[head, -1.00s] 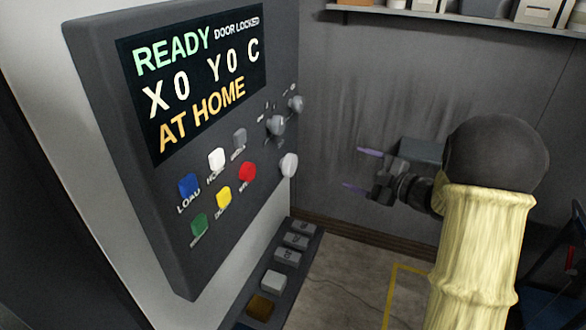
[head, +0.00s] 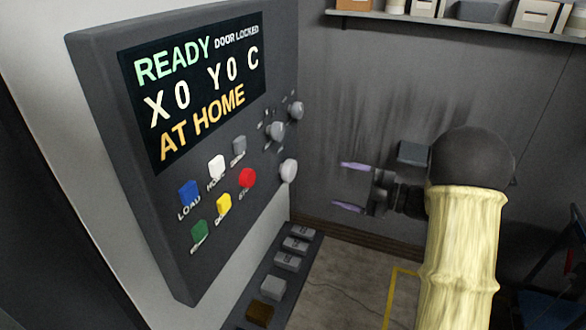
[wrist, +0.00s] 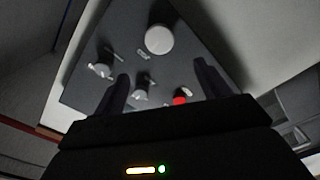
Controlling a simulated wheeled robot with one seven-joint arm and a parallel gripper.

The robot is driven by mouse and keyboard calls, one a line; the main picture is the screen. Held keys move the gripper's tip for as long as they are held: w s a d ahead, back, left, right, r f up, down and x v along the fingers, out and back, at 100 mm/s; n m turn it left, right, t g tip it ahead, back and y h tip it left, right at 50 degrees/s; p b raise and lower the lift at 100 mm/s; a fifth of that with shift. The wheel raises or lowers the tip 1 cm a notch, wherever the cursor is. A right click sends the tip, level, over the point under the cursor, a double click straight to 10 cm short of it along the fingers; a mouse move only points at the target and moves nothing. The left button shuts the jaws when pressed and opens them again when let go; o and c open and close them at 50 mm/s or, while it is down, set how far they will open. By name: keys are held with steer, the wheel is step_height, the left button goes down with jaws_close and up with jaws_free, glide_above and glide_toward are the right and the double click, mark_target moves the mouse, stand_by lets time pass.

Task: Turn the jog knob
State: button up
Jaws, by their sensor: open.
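The dark control panel (head: 150,215) carries a large round pale knob (head: 288,170) at its lower right edge, which also shows in the wrist view (wrist: 159,39). Two smaller grey knobs with pointers, an upper one (head: 296,110) and a lower one (head: 275,131), sit above it. Their labels are too small to read, so I cannot tell by text which is the jog knob. My gripper (head: 343,186) is open and empty, to the right of the large knob and apart from it, fingers pointing at the panel. In the wrist view the large knob lies beyond the fingertips.
The panel display (head: 195,85) reads READY, DOOR LOCKED, X0 Y0 C, AT HOME. Blue, white, grey, green, yellow and red (head: 247,178) buttons sit below it. A dark ledge with grey blocks (head: 287,261) runs below the panel. A shelf (head: 450,22) hangs on the back wall.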

mark_target(293, 172)
steer(key=p+x, duration=0.5)
steer(key=x, duration=0.8)
steer(key=shift+a, duration=0.15)
steer(key=shift+w+a+p, duration=0.2)
steer(key=shift+a+p, duration=0.15)
steer(key=shift+a, duration=0.15)
steer(key=shift+f, duration=0.1)
steer(key=shift+d, duration=0.1)
steer(key=c, duration=1)
